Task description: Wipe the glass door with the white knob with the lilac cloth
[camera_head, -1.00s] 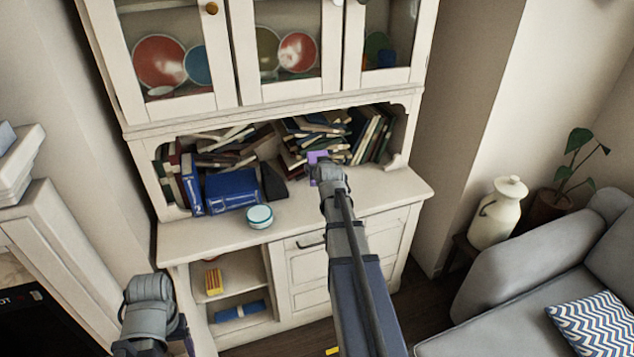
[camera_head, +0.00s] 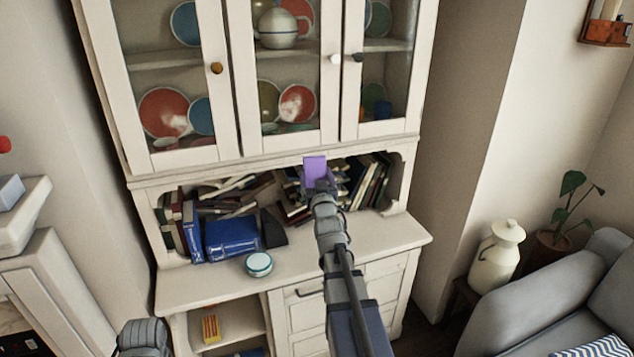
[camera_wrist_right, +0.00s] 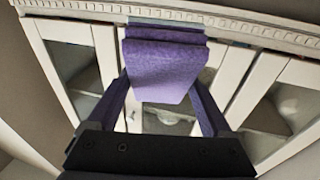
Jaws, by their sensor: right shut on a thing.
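The lilac cloth (camera_head: 315,168) is held in my right gripper (camera_head: 318,184), in front of the lower edge of the cabinet's upper part. In the right wrist view the cloth (camera_wrist_right: 165,68) hangs folded between the two fingers. The glass door with the white knob (camera_head: 274,92) is the middle of three doors, closed. Its white knob (camera_head: 335,58) is on its right frame. The cloth is below this door's glass and appears apart from it. Only a grey part of my left arm shows at the bottom left; its gripper is out of view.
The left door has a brown knob (camera_head: 216,68), the right door a dark knob (camera_head: 358,57). Below, books (camera_head: 232,238) fill the open shelf. A round white-and-teal tin (camera_head: 259,264) stands on the counter. A sofa (camera_head: 545,285) and white jug (camera_head: 497,255) are at right.

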